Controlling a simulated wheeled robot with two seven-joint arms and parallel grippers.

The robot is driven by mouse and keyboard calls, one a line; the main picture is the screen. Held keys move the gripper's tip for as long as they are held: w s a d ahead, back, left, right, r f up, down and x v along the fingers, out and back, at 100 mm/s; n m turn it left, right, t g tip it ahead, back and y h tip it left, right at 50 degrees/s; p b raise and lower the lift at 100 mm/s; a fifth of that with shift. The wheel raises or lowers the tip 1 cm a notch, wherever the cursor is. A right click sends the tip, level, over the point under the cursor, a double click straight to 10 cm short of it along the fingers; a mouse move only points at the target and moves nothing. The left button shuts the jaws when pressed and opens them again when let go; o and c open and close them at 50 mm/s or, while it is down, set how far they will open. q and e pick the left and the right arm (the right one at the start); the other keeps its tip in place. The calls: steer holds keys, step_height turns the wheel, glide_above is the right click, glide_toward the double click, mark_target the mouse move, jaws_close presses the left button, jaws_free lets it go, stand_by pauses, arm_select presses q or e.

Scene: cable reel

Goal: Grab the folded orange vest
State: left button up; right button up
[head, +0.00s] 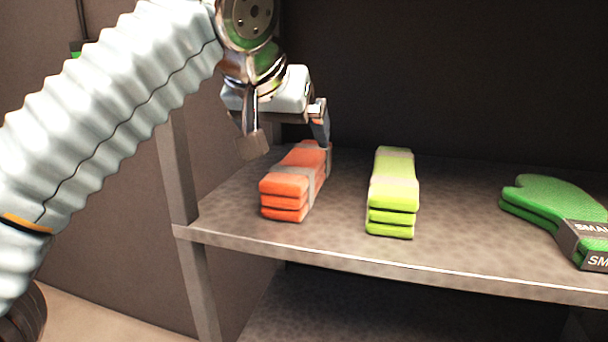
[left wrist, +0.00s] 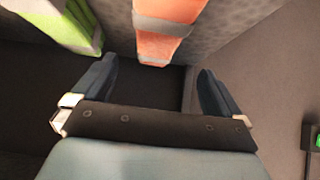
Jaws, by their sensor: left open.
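The folded orange vest (head: 290,188) lies on the shelf near its left end, a stacked bundle with a grey band. My left gripper (head: 287,146) is open above and behind it, its two fingers apart. In the left wrist view the orange vest (left wrist: 168,38) shows at the top centre. There the open fingers of the left gripper (left wrist: 155,80) point toward it, with nothing between them. The fingers look apart from the vest. My right gripper is not in view.
A folded yellow-green vest (head: 393,193) lies to the right of the orange one, with a gap between. Green gloves (head: 553,200) with a dark label lie farther right. A shelf post (head: 177,170) stands at the left. A lower shelf (head: 330,312) looks empty.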

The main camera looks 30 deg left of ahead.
mark_target(300, 159)
arm_select(q)
steer(key=x, duration=0.3)
steer(key=shift+w+f, duration=0.15)
steer(key=shift+f, duration=0.1)
steer(key=x, duration=0.3)
steer(key=b+x, duration=0.1)
steer(key=x, duration=0.1)
steer(key=shift+d+f, duration=0.3)
steer(key=shift+f, duration=0.05)
steer(key=shift+c, duration=0.3)
steer(key=c, duration=1.1)
steer(key=shift+r, duration=0.2)
